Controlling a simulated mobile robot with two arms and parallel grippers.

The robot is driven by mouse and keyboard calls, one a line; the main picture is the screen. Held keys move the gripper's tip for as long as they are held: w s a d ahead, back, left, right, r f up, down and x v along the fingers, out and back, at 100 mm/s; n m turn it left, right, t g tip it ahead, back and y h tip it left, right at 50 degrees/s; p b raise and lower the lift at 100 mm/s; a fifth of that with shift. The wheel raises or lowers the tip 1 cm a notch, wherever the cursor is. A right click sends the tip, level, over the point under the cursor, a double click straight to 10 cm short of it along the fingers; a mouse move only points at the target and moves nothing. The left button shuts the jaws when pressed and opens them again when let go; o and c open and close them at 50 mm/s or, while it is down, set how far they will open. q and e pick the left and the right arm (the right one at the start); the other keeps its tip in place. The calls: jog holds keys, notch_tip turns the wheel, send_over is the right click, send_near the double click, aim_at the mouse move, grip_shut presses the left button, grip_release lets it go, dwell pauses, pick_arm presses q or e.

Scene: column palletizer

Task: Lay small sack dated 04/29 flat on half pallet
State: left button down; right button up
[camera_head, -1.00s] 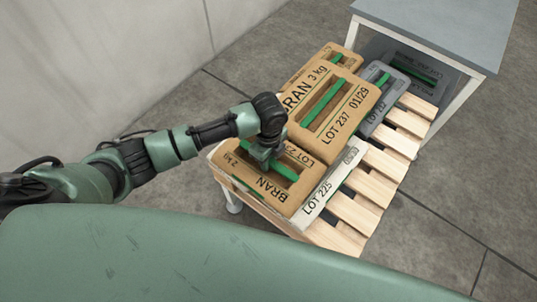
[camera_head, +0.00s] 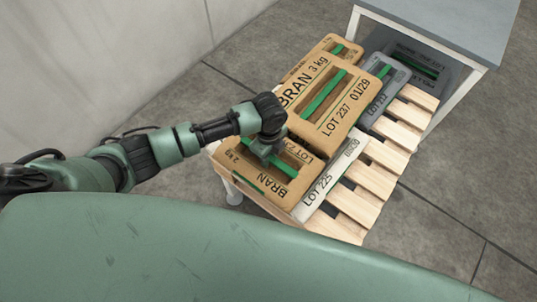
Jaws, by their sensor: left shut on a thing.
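My left gripper (camera_head: 268,152) is shut on the green strap of a small brown BRAN 2 kg sack (camera_head: 284,190) at the near left corner of the wooden half pallet (camera_head: 378,180). The jaws hide part of the strap and print, and I cannot read this sack's date. I cannot tell whether it rests on the load below or hangs just above it. A larger brown BRAN 3 kg sack, LOT 237 01/29 (camera_head: 345,119), lies right behind it. A pale sack marked LOT 225 (camera_head: 334,176) lies to its right. My right gripper is not in view.
A grey LOT 212 sack (camera_head: 394,82) and another brown sack (camera_head: 334,44) lie farther back. A grey-topped table (camera_head: 430,30) stands behind the pallet, with a dark grey sack (camera_head: 420,62) under its edge. The pallet's right-hand slats are bare.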

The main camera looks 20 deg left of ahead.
pick_arm(q)
jog(key=shift+w+r, duration=0.1)
jog(key=shift+w, duration=0.05)
jog(key=c, duration=1.2)
grip_release()
jog(key=shift+s, duration=0.2)
notch_tip(320, 180, up, 13)
jog(key=p, duration=0.1)
